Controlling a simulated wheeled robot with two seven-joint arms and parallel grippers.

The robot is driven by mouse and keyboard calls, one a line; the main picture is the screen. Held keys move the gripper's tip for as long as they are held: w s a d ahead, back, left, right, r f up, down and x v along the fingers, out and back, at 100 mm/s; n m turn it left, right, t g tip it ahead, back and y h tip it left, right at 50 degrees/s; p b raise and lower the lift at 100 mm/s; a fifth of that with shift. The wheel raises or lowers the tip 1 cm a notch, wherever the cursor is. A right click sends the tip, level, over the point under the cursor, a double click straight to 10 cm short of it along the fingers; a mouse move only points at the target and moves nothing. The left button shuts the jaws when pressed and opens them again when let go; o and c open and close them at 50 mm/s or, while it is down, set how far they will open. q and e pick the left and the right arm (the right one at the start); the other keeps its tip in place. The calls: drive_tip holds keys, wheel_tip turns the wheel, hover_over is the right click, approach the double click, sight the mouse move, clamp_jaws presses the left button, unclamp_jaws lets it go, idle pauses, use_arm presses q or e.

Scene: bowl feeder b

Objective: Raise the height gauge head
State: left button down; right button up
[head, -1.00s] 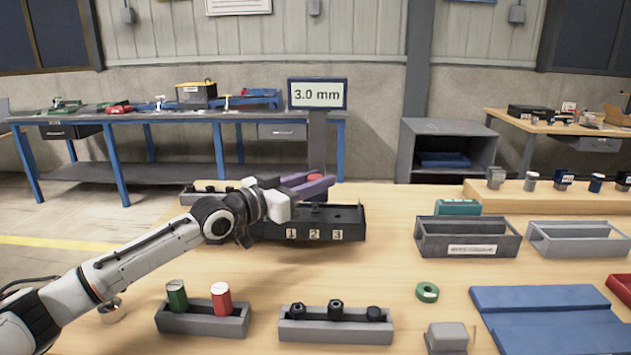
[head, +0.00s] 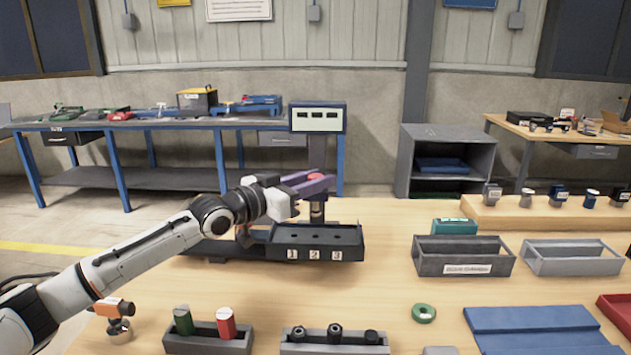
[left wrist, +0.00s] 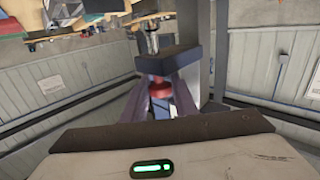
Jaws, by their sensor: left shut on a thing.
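The height gauge stands on the far part of the wooden table. Its display (head: 317,118) tops a grey column and shows three dashes. Its dark base tray (head: 345,252), marked 1, 2 and 3, lies below. My left gripper (head: 308,183) is shut on the red knob (left wrist: 158,88) of the gauge head. In the left wrist view the dark head block (left wrist: 170,65) sits against the fingers, with a metal spindle beyond it. In the head view the spindle (head: 317,211) hangs clear above the tray. The fingers hide most of the head. My right gripper is not in view.
A dark bin (head: 462,268) and a grey bin (head: 572,264) stand at right. A green ring (head: 423,313) and blue mat (head: 530,330) lie nearer. Racks with red and green cylinders (head: 208,345) and dark pieces (head: 335,350) stand in front. Table between is free.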

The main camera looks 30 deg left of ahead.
use_arm(q)
drive_tip(key=c, duration=1.4)
unclamp_jaws()
drive_tip(key=shift+r, duration=0.55)
drive_tip(key=shift+f, duration=0.2)
drive_tip(key=shift+s+f, duration=0.1)
drive_tip(key=shift+s+a+f, duration=0.1)
drive_tip(key=shift+s+a, duration=0.1)
drive_tip(key=shift+s, duration=0.3)
drive_tip(key=b+v, duration=0.1)
drive_tip(key=v, duration=0.8)
drive_tip(key=shift+d, duration=0.1)
